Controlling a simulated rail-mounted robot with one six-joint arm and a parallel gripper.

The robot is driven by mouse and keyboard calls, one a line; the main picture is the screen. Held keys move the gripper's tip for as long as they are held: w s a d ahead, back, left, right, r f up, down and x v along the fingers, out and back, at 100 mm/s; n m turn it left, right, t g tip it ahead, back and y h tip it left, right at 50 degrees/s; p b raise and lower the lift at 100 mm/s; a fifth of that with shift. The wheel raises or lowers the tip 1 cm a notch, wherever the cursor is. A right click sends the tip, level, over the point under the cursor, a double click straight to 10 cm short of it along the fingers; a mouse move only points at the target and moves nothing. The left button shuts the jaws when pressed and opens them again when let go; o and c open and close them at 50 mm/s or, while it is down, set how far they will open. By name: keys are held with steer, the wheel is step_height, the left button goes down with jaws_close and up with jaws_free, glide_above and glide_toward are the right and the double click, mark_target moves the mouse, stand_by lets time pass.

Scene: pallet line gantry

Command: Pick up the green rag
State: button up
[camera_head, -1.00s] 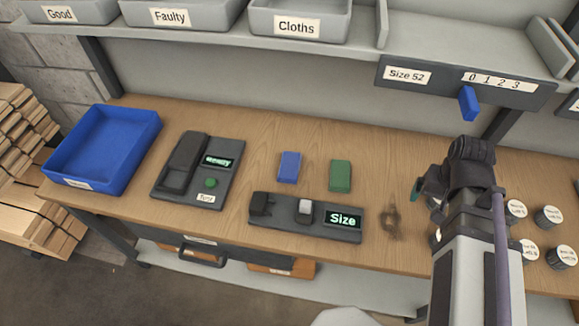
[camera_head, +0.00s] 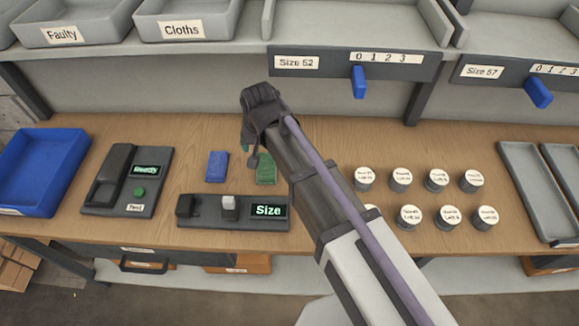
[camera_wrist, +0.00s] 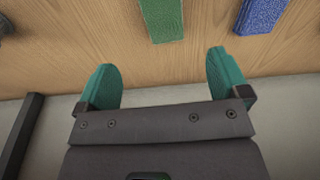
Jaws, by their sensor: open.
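The green rag (camera_head: 266,170) is a small folded block lying on the wooden bench, partly hidden by my arm in the head view. In the wrist view the green rag (camera_wrist: 163,18) shows at the top edge, cut off by the frame. My gripper (camera_wrist: 161,72) is open and empty, with teal fingertips spread apart. The rag lies beyond the gap between the fingertips, not between them. In the head view my gripper (camera_head: 249,146) is above the bench near the rag, its fingers mostly hidden. A blue rag (camera_head: 216,166) lies to the left of the green one.
A size gauge (camera_head: 232,212) stands in front of the rags, and a tester (camera_head: 126,180) and blue bin (camera_head: 42,172) are to the left. Several round tins (camera_head: 409,215) stand to the right. A shelf with a lever (camera_head: 358,82) overhangs the back.

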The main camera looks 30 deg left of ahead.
steer(key=b, duration=0.6)
glide_above(266, 165)
steer(key=f, duration=0.5)
steer(key=shift+s+d+f, duration=0.15)
steer(key=shift+s+f, duration=0.1)
steer(key=shift+f, duration=0.15)
steer(key=f+b, duration=0.5)
steer(key=shift+w+f, duration=0.2)
steer(key=shift+r, duration=0.25)
steer(key=shift+c, duration=0.2)
steer(key=c, duration=1)
steer(key=shift+o, duration=0.2)
steer(key=shift+r+p, duration=0.5)
steer(key=shift+p, duration=0.15)
step_height(266, 165, up, 3)
steer(key=p, duration=0.3)
steer(key=shift+r, duration=0.1)
steer(key=w+d, duration=0.2)
steer(key=d, duration=0.3)
steer(key=w+d, duration=0.3)
steer(key=d, duration=0.2)
steer(key=w+d, duration=0.2)
steer(key=d, duration=0.4)
steer(key=shift+w+f, duration=0.35)
steer(key=shift+w, duration=0.05)
